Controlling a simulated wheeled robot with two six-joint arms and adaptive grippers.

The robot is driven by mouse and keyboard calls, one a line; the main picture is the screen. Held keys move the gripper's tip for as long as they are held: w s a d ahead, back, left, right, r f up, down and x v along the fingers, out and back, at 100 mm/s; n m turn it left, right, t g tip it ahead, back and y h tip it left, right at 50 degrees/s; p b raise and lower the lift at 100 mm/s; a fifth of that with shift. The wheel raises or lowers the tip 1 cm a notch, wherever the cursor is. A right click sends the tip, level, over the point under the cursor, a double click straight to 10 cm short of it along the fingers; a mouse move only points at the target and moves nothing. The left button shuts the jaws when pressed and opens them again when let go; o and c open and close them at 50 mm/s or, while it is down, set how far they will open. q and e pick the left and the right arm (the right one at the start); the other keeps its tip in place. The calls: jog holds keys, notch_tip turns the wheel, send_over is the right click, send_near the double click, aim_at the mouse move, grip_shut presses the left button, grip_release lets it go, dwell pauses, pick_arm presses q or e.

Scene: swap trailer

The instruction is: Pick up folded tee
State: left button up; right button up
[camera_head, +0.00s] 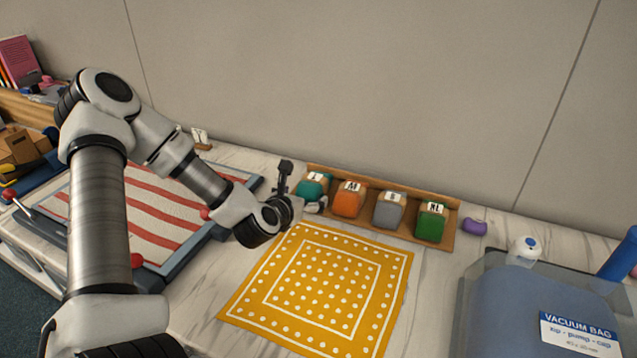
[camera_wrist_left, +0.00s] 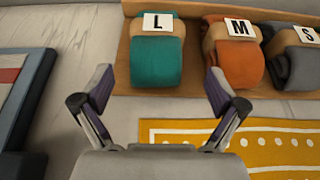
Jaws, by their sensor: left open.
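Several folded, rolled tees sit in a row in a wooden tray (camera_head: 453,226), each with a lettered band. The teal tee marked L (camera_head: 311,188) is at the left end, then the orange tee marked M (camera_head: 347,200), the grey tee marked S (camera_head: 389,210) and the green tee marked XL (camera_head: 431,222). My left gripper (camera_wrist_left: 148,90) is open and empty. In the left wrist view its fingers point at the teal tee (camera_wrist_left: 157,62), one toward each side of it, still in front of it. My right gripper is not in view.
A yellow dotted cloth (camera_head: 327,287) lies in front of the tray. A red-striped cloth on a dark-framed board (camera_head: 150,215) is at left. A clear vacuum bag box (camera_head: 480,310) stands at right, with a purple item (camera_head: 475,227) behind it.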

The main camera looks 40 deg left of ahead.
aim_at(315, 185)
pick_arm(q)
jog(key=x, duration=0.5)
jog(key=shift+w+a+f, duration=0.2)
jog(key=shift+a+f, duration=0.05)
jog(key=shift+s+r, duration=0.15)
jog(key=c, duration=1.3)
jog(key=shift+c, duration=0.2)
